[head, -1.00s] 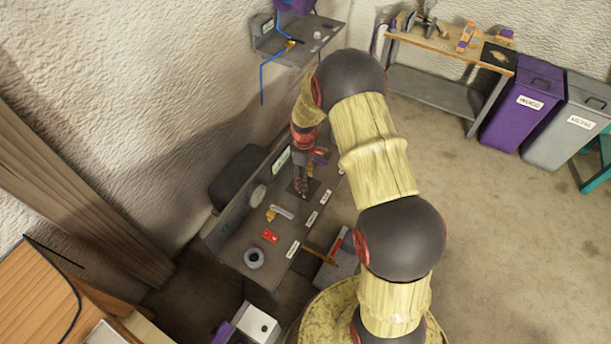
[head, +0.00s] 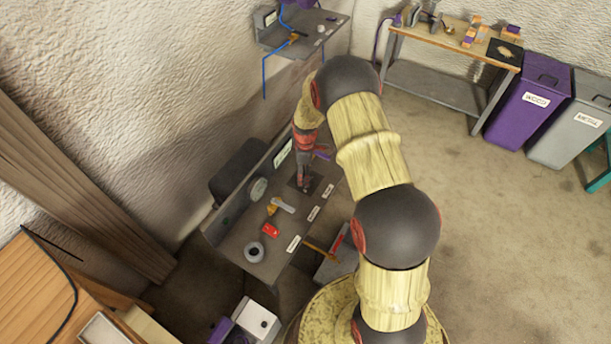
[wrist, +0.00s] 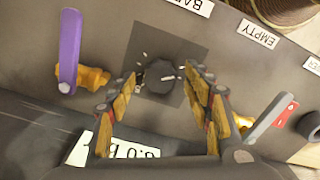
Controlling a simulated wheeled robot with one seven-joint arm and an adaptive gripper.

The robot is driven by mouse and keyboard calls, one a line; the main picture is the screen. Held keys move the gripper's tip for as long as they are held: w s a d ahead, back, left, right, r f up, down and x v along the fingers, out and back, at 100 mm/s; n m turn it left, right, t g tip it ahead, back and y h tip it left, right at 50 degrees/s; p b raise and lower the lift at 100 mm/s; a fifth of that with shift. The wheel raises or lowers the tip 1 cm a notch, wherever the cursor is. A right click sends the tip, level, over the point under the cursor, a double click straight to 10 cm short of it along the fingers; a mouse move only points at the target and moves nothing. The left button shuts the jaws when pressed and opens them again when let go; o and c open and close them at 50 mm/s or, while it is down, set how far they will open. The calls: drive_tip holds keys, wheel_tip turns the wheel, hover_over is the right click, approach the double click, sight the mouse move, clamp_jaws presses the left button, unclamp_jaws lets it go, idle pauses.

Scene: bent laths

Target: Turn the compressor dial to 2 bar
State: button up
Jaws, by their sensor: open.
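The compressor dial (wrist: 156,80) is a dark round knob with a white pointer mark, on a dark square plate (wrist: 190,45) with small white ticks. In the wrist view its pointer aims right. My gripper (wrist: 162,74) is open, with one finger on each side of the dial; I cannot tell whether either touches it. In the head view my gripper (head: 304,187) is over the bench panel (head: 285,225) and hides the dial. A white readout (wrist: 125,148) shows upside down in the wrist view, partly covered by a finger, so I cannot read it surely.
In the wrist view a purple-handled brass valve (wrist: 68,55) stands left of the dial and a grey lever (wrist: 270,118) right. Labels reading BAR (wrist: 188,5) and EMPTY (wrist: 258,32) are nearby.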

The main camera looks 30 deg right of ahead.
drive_tip(key=shift+f, duration=0.25)
drive_tip(key=shift+c, duration=0.9)
drive_tip(key=c, duration=1)
